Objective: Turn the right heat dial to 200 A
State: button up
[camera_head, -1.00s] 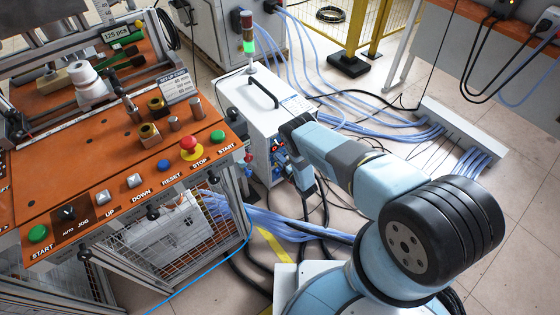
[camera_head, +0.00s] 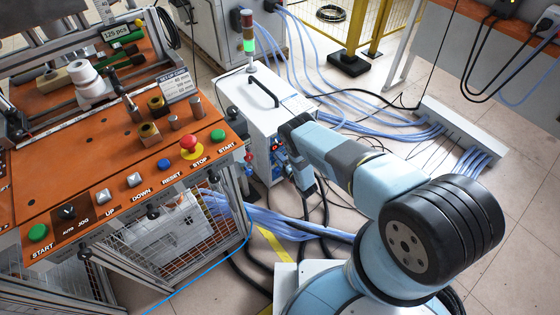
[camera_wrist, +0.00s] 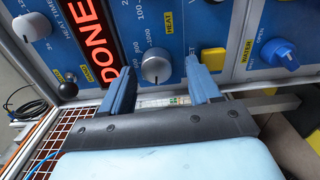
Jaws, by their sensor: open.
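The right heat dial (camera_wrist: 155,69) is a grey round knob on the blue heater panel, below a scale with 100, 200, 800 and 1000 marks. In the wrist view, my gripper (camera_wrist: 158,74) is open, with one blue finger on each side of the dial. I cannot tell whether the fingers touch it, and its pointer setting is not clear. The left dial (camera_wrist: 30,27), marked heat timer, sits at the far left. In the head view, the heater (camera_head: 262,112) is a white box; my wrist covers part of its front panel.
A red "DONE" display (camera_wrist: 88,38) lies between the dials. A yellow button (camera_wrist: 213,60) and a blue water knob (camera_wrist: 285,58) are to the right. A black ball knob (camera_wrist: 68,90) is at lower left. The orange control table (camera_head: 110,190) stands left of the heater.

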jog(key=v, duration=1.3)
jog(key=shift+s+d, duration=0.25)
jog(key=shift+s, duration=0.05)
jog(key=shift+s, duration=0.1)
